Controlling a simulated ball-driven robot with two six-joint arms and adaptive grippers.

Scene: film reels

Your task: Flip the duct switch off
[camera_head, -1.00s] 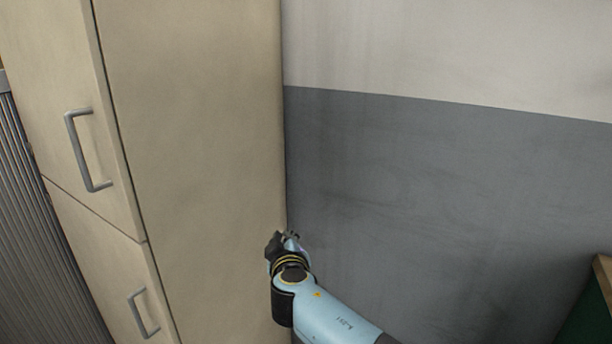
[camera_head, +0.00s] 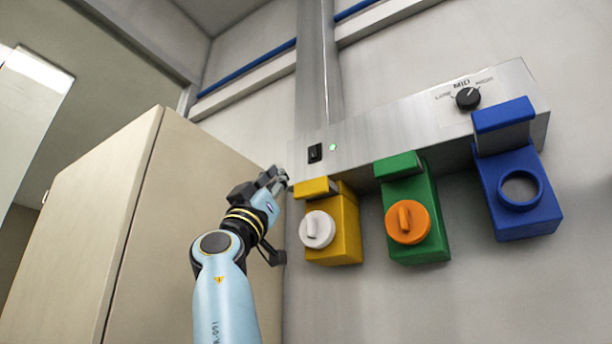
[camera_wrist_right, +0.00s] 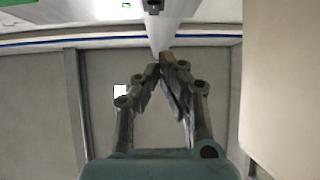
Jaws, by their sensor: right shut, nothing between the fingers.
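The duct switch (camera_head: 315,153) is a small black rocker at the left end of a long grey metal duct box (camera_head: 385,130) on the wall. A small green light (camera_head: 333,147) glows just right of it. My right gripper (camera_head: 277,179) is shut and empty, below and left of the switch, with a gap between them. In the right wrist view the fingertips (camera_wrist_right: 163,64) meet, and the black switch (camera_wrist_right: 153,6) shows at the top edge beyond them. The rocker's tilt is too small to tell. My left gripper is not in view.
A black dial (camera_head: 467,98) on the box points near MID. A tall beige cabinet (camera_head: 165,215) stands left, close behind my right arm.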

